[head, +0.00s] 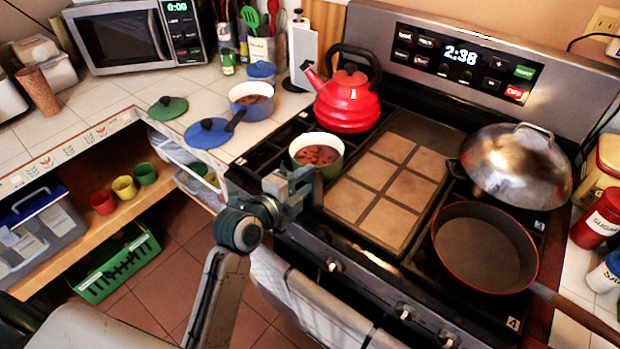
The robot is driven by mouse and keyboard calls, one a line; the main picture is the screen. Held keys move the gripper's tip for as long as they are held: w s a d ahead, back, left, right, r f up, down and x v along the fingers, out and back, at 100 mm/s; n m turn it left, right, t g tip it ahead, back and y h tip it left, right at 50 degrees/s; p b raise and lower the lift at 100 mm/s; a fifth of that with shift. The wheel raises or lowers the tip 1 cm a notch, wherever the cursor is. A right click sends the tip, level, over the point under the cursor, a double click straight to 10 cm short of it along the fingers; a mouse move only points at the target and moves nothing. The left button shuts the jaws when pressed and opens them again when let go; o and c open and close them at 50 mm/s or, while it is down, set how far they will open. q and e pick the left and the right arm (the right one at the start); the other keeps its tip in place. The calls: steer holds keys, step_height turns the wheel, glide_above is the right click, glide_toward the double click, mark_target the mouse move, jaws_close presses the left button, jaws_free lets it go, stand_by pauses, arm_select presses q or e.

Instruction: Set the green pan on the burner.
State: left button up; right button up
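The green pan (331,168) is a small pot with a pale rim and reddish-brown food inside. It is upright at the front left of the stove, over the front-left burner area. Whether its base rests on the grate is hidden. My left gripper (296,183) is at the pan's near left side, where it overlaps the pan's lower edge. My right gripper is out of view.
A red kettle (347,104) stands on the back-left burner. A tiled griddle (388,180) fills the middle. A domed lid (516,165) and a red-rimmed frying pan (484,249) occupy the right burners. A blue pan (251,97) and lids stand on the left counter.

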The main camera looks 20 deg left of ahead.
arm_select(q)
steer(key=b+v, duration=0.1)
steer(key=v, duration=0.9)
steer(key=shift+b, duration=0.4)
steer(key=s+a+f+n+g+y, duration=0.3)
steer(key=s+f+n+g, duration=0.3)
steer(key=s+f+n, duration=0.4)
steer(key=s+a+f+n+g+y, duration=0.3)
steer(key=s+f+n+g, duration=0.2)
steer(key=s+f+n, duration=0.45)
steer(key=a+f+g, duration=0.2)
steer(key=a+f, duration=0.1)
steer(key=f, duration=2.6)
steer(key=s+a+f, duration=0.1)
steer(key=s+f, duration=1.6)
steer(key=f, duration=0.3)
steer(key=shift+s+a+f+n+g, duration=0.3)
steer(key=shift+s+f+n+g, duration=0.05)
steer(key=shift+g, duration=0.05)
